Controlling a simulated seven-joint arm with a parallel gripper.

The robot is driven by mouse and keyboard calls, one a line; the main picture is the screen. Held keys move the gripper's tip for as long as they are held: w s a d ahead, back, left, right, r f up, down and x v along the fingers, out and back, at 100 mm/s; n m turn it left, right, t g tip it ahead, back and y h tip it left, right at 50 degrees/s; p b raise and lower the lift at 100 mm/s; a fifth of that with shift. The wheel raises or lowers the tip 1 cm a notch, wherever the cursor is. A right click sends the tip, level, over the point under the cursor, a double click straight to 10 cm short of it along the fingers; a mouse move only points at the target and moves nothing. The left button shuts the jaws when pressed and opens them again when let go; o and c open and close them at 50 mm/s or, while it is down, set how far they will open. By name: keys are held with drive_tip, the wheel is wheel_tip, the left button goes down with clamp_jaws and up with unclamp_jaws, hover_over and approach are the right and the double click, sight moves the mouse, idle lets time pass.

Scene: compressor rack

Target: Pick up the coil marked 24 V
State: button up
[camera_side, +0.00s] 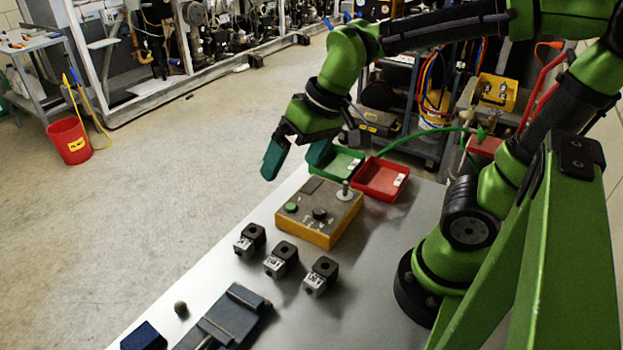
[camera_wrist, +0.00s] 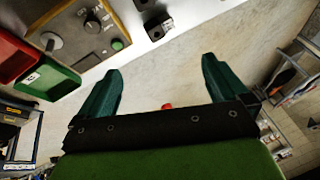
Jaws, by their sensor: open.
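Three small black coils with silver connector ends stand in a row on the grey table in the side view: a left coil (camera_side: 250,240), a middle coil (camera_side: 281,259) and a right coil (camera_side: 320,275). Their markings are too small to read, so I cannot tell which is 24 V. One coil (camera_wrist: 157,26) shows at the top of the wrist view, with part of another at the edge. My gripper (camera_side: 294,160) is open and empty, with green fingers, raised beyond the coils near the table's far edge. It also shows in the wrist view (camera_wrist: 160,90).
A yellow control box (camera_side: 318,225) with knobs and a lever stands between the coils and the green tray (camera_side: 343,163) and red tray (camera_side: 372,192). A dark blue-grey fixture (camera_side: 235,312), a small dark knob (camera_side: 181,309) and a blue block (camera_side: 143,337) are at the near end.

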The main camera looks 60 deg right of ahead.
drive_tip(key=w+a+f+n+g+h, duration=0.1)
drive_tip(key=w+a+f+n+g, duration=0.1)
drive_tip(key=w, duration=0.3)
drive_tip(key=w+a+f+n+g+h, duration=0.1)
drive_tip(key=w+a+f+g, duration=0.15)
drive_tip(key=w, duration=0.25)
hover_over(248, 235)
wheel_tip(248, 235, down, 10)
drive_tip(key=shift+d+f, duration=0.1)
drive_tip(key=shift+s+f, duration=0.1)
drive_tip(key=shift+f, duration=3.05)
drive_tip(key=c, duration=1)
drive_tip(key=shift+r, duration=0.15)
